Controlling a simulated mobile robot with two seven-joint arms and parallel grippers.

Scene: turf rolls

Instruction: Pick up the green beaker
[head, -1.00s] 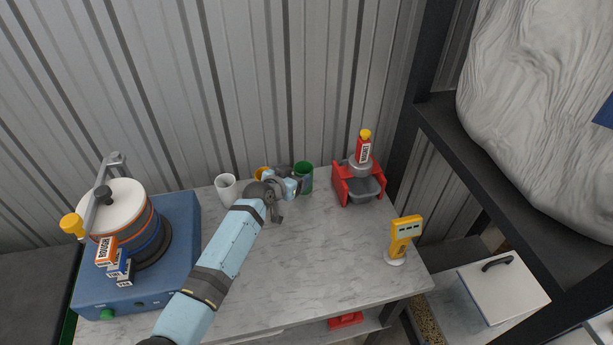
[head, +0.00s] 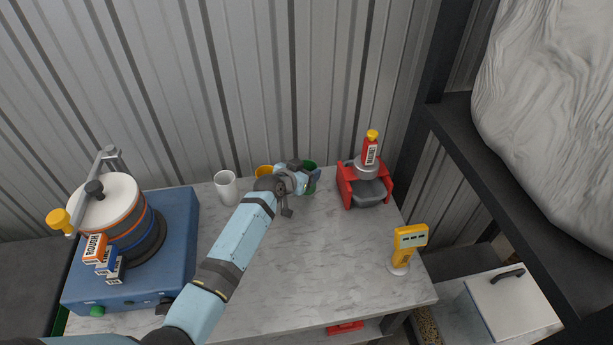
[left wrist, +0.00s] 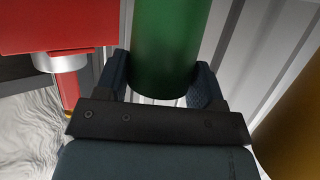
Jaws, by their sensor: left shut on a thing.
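The green beaker (head: 310,166) stands at the back of the bench, mostly hidden behind my left gripper (head: 309,180) in the head view. In the left wrist view the beaker (left wrist: 168,45) fills the space between the two dark fingers of my left gripper (left wrist: 165,85). The fingers are shut on its sides. I cannot tell whether the beaker is still touching the bench. My right gripper is not in view.
The red dispenser stand (head: 347,187) is close on the right. A yellow meter (head: 408,247) stands at front right, a blue machine (head: 178,235) at left. The middle of the bench is clear.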

